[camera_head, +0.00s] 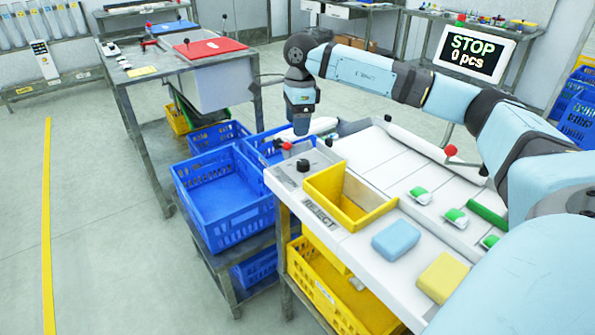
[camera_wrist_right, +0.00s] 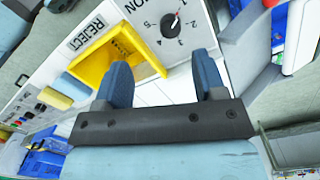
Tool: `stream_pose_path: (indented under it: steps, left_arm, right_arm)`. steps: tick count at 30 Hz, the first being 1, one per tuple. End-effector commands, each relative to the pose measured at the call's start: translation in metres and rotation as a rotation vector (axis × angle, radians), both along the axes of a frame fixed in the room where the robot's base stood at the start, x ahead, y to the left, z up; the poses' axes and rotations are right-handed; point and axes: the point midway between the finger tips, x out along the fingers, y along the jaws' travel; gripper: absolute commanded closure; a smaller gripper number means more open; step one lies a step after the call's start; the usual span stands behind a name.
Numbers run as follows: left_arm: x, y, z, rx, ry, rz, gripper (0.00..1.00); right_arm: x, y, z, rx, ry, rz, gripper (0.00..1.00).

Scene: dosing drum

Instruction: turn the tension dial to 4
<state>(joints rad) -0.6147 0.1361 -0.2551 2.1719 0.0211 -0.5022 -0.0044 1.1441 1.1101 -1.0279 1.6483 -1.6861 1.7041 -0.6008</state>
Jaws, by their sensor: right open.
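The tension dial is a black knob (camera_head: 303,166) on the white panel at the near left corner of the bench top. In the right wrist view the knob (camera_wrist_right: 169,25) sits inside a ring of numbers. Its light pointer is toward the upper right in that view, on the low-number side and away from the 4; the exact reading is too small to tell. My right gripper (camera_head: 302,128) points down above and beyond the dial, apart from it. Its two blue fingers (camera_wrist_right: 160,72) are spread with nothing between them. My left gripper is not in view.
A yellow reject bin (camera_head: 318,189) stands beside the dial. A red-knobbed lever (camera_head: 284,146) is close behind it. Blue crates (camera_head: 215,233) stand left of the bench. Blue (camera_head: 396,240) and yellow (camera_head: 440,278) blocks lie on the bench. A screen (camera_head: 474,55) reads STOP, 0 pcs.

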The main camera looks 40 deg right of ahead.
Motion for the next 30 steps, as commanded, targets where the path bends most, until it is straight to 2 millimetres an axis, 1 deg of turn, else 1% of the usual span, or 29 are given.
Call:
stream_pose_path:
  steps: [1,3,5,8,11,18,21,24,27,30]
  left_arm:
    - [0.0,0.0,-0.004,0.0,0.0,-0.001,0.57]
    - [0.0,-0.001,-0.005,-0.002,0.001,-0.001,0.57]
    - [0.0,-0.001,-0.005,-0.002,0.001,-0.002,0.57]
    - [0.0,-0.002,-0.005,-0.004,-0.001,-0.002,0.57]
    - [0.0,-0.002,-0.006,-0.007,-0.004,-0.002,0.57]
    - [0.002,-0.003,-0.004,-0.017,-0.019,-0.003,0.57]
    - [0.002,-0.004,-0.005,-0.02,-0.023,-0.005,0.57]
    - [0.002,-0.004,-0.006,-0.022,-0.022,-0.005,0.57]
    - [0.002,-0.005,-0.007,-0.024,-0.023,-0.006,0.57]
    - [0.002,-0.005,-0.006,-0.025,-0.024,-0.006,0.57]
  right_arm:
    - [-0.001,-0.012,0.003,-0.036,-0.001,-0.008,0.36]
    - [-0.002,-0.021,0.007,-0.063,0.003,-0.015,0.36]
    - [-0.003,-0.024,0.005,-0.073,0.005,-0.017,0.36]
    - [-0.003,-0.024,-0.005,-0.074,0.007,-0.017,0.36]
    - [-0.003,-0.023,-0.023,-0.071,0.007,-0.016,0.36]
    - [-0.003,-0.023,-0.076,-0.07,0.008,-0.016,0.36]
    - [-0.003,-0.022,-0.095,-0.07,0.006,-0.016,0.36]
    - [-0.003,-0.022,-0.11,-0.068,0.007,-0.016,0.36]
    - [-0.003,-0.022,-0.12,-0.067,0.004,-0.016,0.36]
    - [-0.003,-0.022,-0.126,-0.068,0.005,-0.016,0.36]
